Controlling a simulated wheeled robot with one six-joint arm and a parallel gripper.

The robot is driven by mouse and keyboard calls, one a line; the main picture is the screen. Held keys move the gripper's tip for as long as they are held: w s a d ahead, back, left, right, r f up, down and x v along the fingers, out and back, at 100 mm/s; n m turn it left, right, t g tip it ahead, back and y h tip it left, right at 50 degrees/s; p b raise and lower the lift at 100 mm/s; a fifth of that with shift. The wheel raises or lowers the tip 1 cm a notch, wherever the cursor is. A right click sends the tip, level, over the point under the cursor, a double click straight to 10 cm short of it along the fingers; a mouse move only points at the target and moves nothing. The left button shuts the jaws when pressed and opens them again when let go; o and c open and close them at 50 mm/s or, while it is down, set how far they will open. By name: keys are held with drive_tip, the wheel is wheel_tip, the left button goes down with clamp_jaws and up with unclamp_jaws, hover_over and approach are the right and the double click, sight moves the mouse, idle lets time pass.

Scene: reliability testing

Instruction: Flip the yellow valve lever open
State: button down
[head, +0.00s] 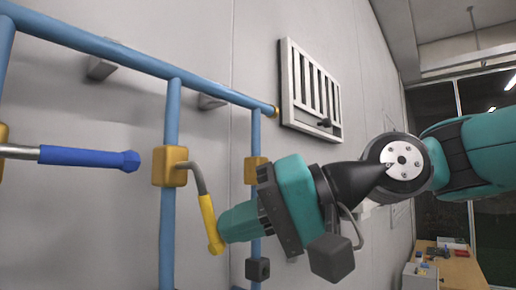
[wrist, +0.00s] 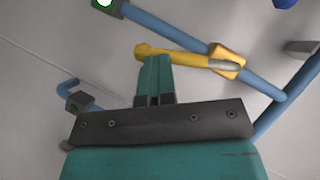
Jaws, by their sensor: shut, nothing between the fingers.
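The yellow valve lever (head: 211,225) hangs down and slightly right from its yellow valve body (head: 170,166) on a vertical blue pipe in the head view. In the wrist view, the lever (wrist: 180,55) lies across the fingertips, with its valve body (wrist: 228,60) to the right. My gripper (head: 224,228) comes from the right with its teal fingers beside the lever's lower end. In the wrist view the fingers of my gripper (wrist: 155,60) are together and empty, at the lever's side. I cannot tell whether they touch it.
A blue-handled lever (head: 90,158) sticks out to the left valve's right. Another yellow fitting (head: 254,168) and a dark box (head: 258,268) are on the right pipe, close to my gripper. A wall vent (head: 310,90) is above. A wooden table (head: 450,268) stands far right.

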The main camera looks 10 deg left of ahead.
drive_tip(key=shift+s+a+f+b, duration=0.35)
drive_tip(key=shift+s+a+b, duration=0.15)
drive_tip(key=shift+s, duration=0.1)
drive_tip(key=shift+s+f, duration=0.1)
drive_tip(key=shift+f, duration=0.1)
idle(0.4)
drive_tip(key=w+d+b, duration=0.2)
drive_tip(key=w+d, duration=0.1)
drive_tip(key=d, duration=0.9)
drive_tip(key=shift+w+d+r+b, duration=0.2)
drive_tip(key=shift+w+d+b, duration=0.1)
